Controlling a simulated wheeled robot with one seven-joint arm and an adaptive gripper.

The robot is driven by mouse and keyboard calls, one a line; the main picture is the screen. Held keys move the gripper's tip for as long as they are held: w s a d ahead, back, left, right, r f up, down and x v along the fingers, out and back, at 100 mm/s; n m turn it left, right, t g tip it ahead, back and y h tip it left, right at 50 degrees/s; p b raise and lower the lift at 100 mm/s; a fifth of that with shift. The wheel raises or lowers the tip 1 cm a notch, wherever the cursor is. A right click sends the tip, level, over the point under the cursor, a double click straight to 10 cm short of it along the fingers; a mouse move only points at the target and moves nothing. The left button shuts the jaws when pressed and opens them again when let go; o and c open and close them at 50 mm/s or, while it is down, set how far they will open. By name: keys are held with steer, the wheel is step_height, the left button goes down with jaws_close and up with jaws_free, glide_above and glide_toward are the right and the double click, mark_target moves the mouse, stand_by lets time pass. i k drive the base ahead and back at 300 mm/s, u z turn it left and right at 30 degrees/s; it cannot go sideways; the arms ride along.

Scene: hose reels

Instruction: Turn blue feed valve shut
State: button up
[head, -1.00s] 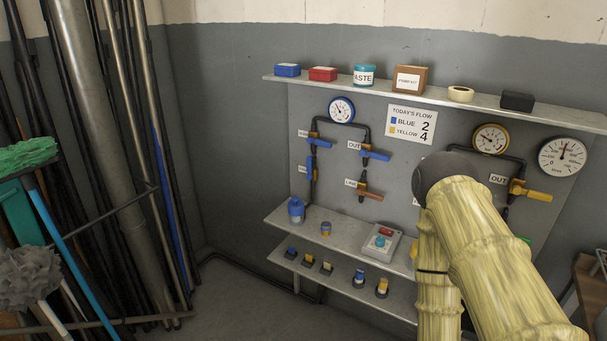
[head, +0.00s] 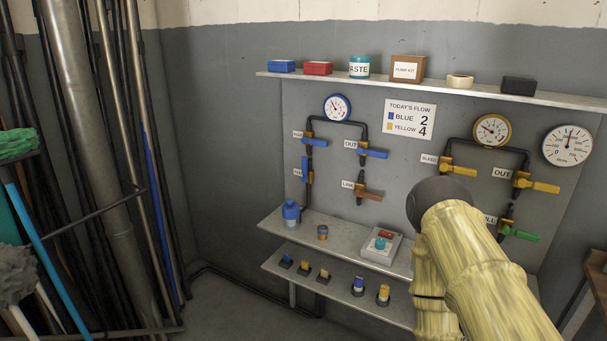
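On the wall panel, the blue circuit has a blue-rimmed gauge (head: 337,107) with dark pipe below it. On its left branch, an upper blue valve handle (head: 315,142) lies sideways and a lower blue handle (head: 305,166) points up along the pipe. The small labels beside these two are too small to read surely, so I cannot tell which is the feed. A blue handle (head: 374,153) by the OUT label lies sideways. My yellow, bamboo-textured arm with a dark rounded end covers the lower right. My gripper is not visible.
A shelf (head: 440,86) with boxes, a paste tin and a tape roll runs above the panel. Yellow-circuit valves (head: 541,187) stand right. Poles and a broom crowd the left.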

mark_target(305, 161)
steer(key=u, duration=1.05)
steer(key=i, duration=0.75)
steer(key=u, duration=2.9)
steer(key=i, duration=0.35)
steer(key=z, duration=2.9)
steer(key=i, duration=0.1)
steer(key=z, duration=0.4)
